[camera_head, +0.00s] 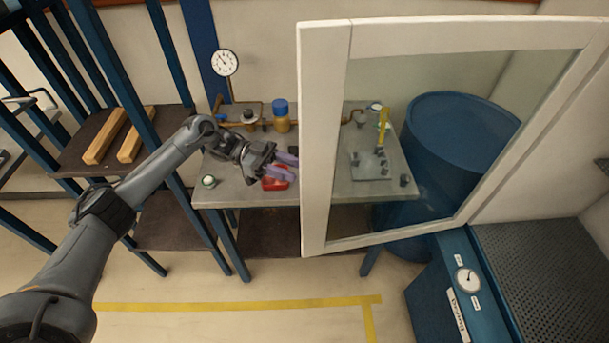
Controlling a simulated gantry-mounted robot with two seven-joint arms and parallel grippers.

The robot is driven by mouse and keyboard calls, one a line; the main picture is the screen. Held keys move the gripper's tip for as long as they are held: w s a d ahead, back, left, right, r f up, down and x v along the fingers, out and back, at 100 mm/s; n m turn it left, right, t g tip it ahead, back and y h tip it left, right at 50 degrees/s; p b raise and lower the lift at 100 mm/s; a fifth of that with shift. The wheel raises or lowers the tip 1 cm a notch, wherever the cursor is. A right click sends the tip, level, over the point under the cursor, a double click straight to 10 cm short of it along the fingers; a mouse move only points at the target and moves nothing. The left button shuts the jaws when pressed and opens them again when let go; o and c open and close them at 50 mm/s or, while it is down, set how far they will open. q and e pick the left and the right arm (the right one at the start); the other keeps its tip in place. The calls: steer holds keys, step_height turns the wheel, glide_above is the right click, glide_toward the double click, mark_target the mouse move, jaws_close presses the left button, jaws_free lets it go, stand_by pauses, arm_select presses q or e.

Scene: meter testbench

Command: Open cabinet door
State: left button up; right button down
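The cabinet door (323,150) is a white frame around a large clear glass pane, filling the right half of the head view. It stands at an angle, with the table and barrel showing through the glass. My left gripper (289,163) is just left of the door's left upright, above the table. Its two purple fingers look apart, with nothing seen between them. I cannot tell whether a fingertip touches the frame. No handle shows clearly on the door. My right gripper is out of view.
A grey table (235,193) holds a red object (277,183), a blue-capped jar (281,116) and small fittings. A blue barrel (455,135) shows through the glass. A blue rack (160,50) with wooden bars stands left. Floor in front is clear.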

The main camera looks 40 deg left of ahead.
arm_select(q)
steer(key=b+v, duration=0.1)
steer(key=v, duration=0.4)
steer(key=shift+b, duration=0.4)
steer(key=shift+d+r, duration=0.1)
